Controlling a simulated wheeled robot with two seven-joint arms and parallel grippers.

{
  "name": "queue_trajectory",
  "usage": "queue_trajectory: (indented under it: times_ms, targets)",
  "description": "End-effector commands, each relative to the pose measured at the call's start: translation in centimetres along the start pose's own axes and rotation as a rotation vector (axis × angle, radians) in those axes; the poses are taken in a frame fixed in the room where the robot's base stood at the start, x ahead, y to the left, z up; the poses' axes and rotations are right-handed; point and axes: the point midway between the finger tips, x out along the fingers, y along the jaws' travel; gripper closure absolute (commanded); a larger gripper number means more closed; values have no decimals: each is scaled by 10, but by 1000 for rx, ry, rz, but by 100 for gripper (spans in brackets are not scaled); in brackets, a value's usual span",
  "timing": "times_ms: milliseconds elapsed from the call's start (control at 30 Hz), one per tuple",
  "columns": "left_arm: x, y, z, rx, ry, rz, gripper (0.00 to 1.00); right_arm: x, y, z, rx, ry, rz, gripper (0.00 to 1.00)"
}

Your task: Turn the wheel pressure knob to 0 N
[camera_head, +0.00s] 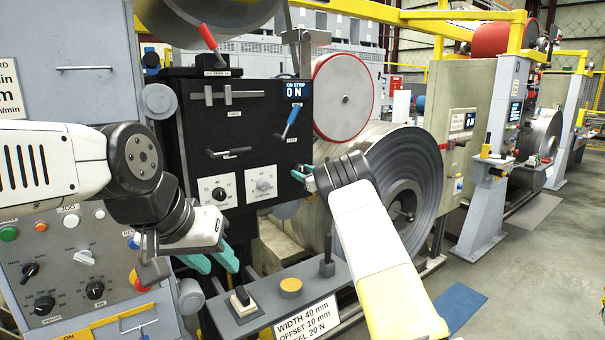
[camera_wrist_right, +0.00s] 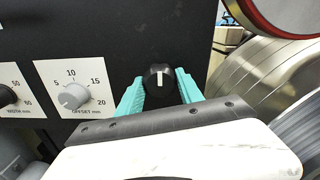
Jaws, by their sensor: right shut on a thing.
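The black knob (camera_wrist_right: 159,85) is on the black panel in the right wrist view, its white pointer line pointing up. I cannot read a label on it. My right gripper (camera_wrist_right: 160,92) has its teal fingers on either side of the knob, shut on it. In the head view my right gripper (camera_head: 304,172) is at the panel's right edge, and the knob is hard to make out there. The panel display (camera_head: 294,90) reads "ON STRIP 0 N". My left gripper (camera_head: 212,260) hangs below the panel, its teal fingers apart and empty.
The width knob (camera_head: 220,194) and grey offset knob (camera_head: 263,184) sit left of my right gripper. A blue-handled lever (camera_head: 291,121) is above it. A steel coil (camera_head: 400,180) stands close on the right. A shelf (camera_head: 262,322) with buttons lies below.

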Motion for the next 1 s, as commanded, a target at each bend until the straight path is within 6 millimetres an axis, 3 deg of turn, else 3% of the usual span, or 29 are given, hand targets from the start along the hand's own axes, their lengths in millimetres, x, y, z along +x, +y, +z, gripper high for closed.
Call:
queue_trajectory:
  times_ms: [333,367,433,767,1000]
  targets:
    - [0,0,0,0,0,0,64,0,1,-4,-1,7,1,97]
    - [0,0,0,0,0,0,64,0,1,-4,-1,7,1,51]
    - [0,0,0,0,0,0,64,0,0,-3,-1,6,1,37]
    - [0,0,0,0,0,0,64,-1,0,-1,0,2,0,35]
    - [0,0,0,0,0,0,64,-26,0,0,2,3,-2,35]
